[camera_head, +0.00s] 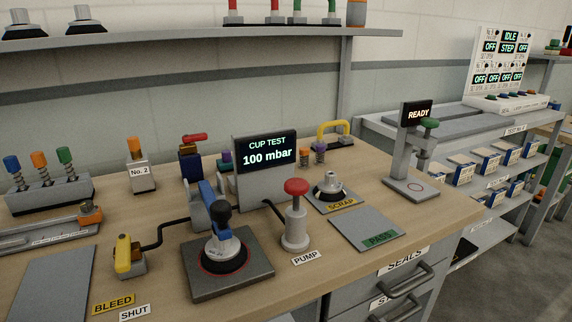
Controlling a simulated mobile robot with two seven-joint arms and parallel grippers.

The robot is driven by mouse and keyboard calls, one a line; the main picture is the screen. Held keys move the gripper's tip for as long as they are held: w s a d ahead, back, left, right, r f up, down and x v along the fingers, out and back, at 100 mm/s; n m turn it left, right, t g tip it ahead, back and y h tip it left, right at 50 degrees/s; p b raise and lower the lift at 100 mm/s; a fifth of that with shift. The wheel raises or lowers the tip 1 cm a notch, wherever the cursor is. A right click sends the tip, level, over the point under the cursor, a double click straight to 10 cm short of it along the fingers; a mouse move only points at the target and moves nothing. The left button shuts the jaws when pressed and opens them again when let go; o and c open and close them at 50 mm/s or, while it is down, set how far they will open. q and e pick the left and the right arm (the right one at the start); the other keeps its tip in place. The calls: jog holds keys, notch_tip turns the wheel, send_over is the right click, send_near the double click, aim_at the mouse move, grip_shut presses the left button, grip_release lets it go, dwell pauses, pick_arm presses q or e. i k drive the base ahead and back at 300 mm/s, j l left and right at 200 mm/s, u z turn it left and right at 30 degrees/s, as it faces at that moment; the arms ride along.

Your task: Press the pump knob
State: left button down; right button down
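The pump knob (296,187) is a red mushroom-shaped cap on top of a light grey pump cylinder (295,228). It stands raised above the cylinder, with a short stem visible. A label (305,258) reading "PUMP" lies in front of its base. A black hose runs behind the pump toward the display stand. The display (267,151) behind it reads "CUP TEST 100 mbar". Neither of my grippers is in view, and nothing touches the knob.
Left of the pump, a suction cup (224,251) sits on a dark plate (190,291). A yellow bleed valve (126,256) stands further left, with "BLEED" and "SHUT" labels. Right are a scrap pad with a cup and a bare "PASS" pad (364,226). A "READY" stand (405,165) is beyond.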

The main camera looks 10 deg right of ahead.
aim_at(296, 187)
jog(key=l+u, duration=0.85)
jog(key=k, duration=0.05)
